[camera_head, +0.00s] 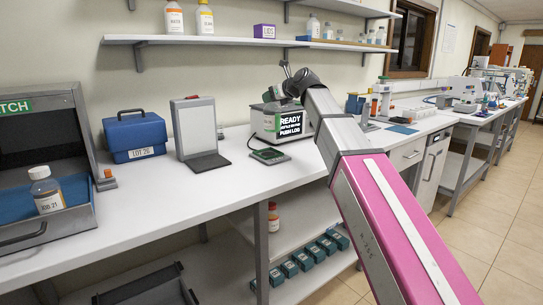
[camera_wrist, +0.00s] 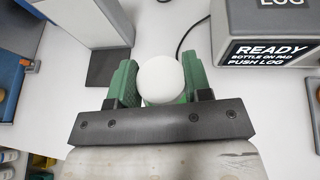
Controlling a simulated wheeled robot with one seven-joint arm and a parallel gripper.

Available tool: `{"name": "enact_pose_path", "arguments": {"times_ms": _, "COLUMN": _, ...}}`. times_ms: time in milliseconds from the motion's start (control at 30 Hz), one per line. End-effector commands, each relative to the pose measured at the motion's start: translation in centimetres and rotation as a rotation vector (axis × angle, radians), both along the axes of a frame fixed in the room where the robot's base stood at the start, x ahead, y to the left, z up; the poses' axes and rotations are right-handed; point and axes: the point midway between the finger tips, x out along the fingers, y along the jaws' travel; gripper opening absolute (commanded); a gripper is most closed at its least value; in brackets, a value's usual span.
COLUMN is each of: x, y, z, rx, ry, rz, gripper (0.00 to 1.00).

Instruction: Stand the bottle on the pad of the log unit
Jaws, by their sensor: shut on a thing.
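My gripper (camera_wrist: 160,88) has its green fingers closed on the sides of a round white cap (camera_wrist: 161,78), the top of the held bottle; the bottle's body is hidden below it. The log unit (camera_head: 283,122) stands on the bench, its screen reading READY, bottle on pad, push LOG; it also shows at the right of the wrist view (camera_wrist: 268,28). Its dark pad (camera_head: 269,155) with a green edge lies in front of it, with no bottle standing on it. In the wrist view the pad is not visible. In the head view my arm reaches over beside the unit.
A framed panel on a dark base (camera_head: 197,130) stands left of the log unit. A blue case (camera_head: 136,136) is further left. A labelled bottle (camera_head: 46,190) stands in a hatch (camera_head: 70,222). A shelf (camera_head: 230,40) hangs above.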

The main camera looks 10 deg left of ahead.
Motion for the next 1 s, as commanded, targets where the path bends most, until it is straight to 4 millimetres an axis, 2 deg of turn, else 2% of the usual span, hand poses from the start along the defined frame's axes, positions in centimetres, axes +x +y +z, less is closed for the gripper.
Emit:
{"name": "enact_pose_path", "arguments": {"times_ms": 33, "x": -1.0, "y": 2.1, "z": 0.1, "rx": 0.001, "ry": -0.001, "rz": 0.015, "gripper": 0.00}}
{"name": "enact_pose_path", "arguments": {"times_ms": 200, "x": -3.6, "y": 6.8, "z": 0.2, "rx": 0.004, "ry": -0.002, "rz": 0.045, "gripper": 0.00}}
{"name": "enact_pose_path", "arguments": {"times_ms": 400, "x": -5.3, "y": 9.6, "z": 0.2, "rx": 0.005, "ry": -0.002, "rz": 0.063, "gripper": 0.00}}
{"name": "enact_pose_path", "arguments": {"times_ms": 567, "x": -4.6, "y": 9.3, "z": -0.5, "rx": 0.006, "ry": -0.001, "rz": 0.065, "gripper": 0.00}}
{"name": "enact_pose_path", "arguments": {"times_ms": 1000, "x": 1.7, "y": 3.9, "z": -5.4, "rx": 0.006, "ry": 0.001, "rz": 0.063, "gripper": 0.00}}
